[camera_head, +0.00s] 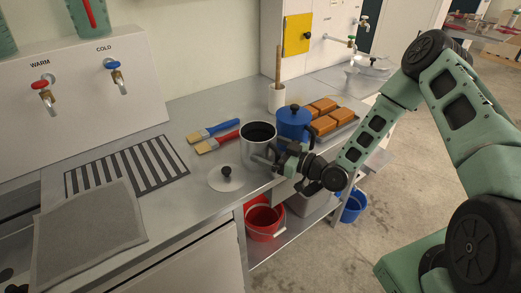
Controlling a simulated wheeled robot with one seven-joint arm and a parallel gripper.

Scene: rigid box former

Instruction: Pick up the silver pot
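The silver pot (256,146) stands upright on the metal counter, its top open and dark inside. My gripper (268,158) is at the pot's right front side, its fingertips close to or touching the wall. The fingers are small and partly merge with the pot, so I cannot tell whether they are open or shut on it. A round silver lid (222,181) with a black knob lies on the counter just left and in front of the pot.
A blue pot (293,121) stands close behind my gripper, with a tray of brown loaves (325,108) beside it. Two brushes (215,131) lie left of the silver pot. A white holder (276,97) stands behind. A striped grate (140,164) and grey cloth (92,232) are farther left.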

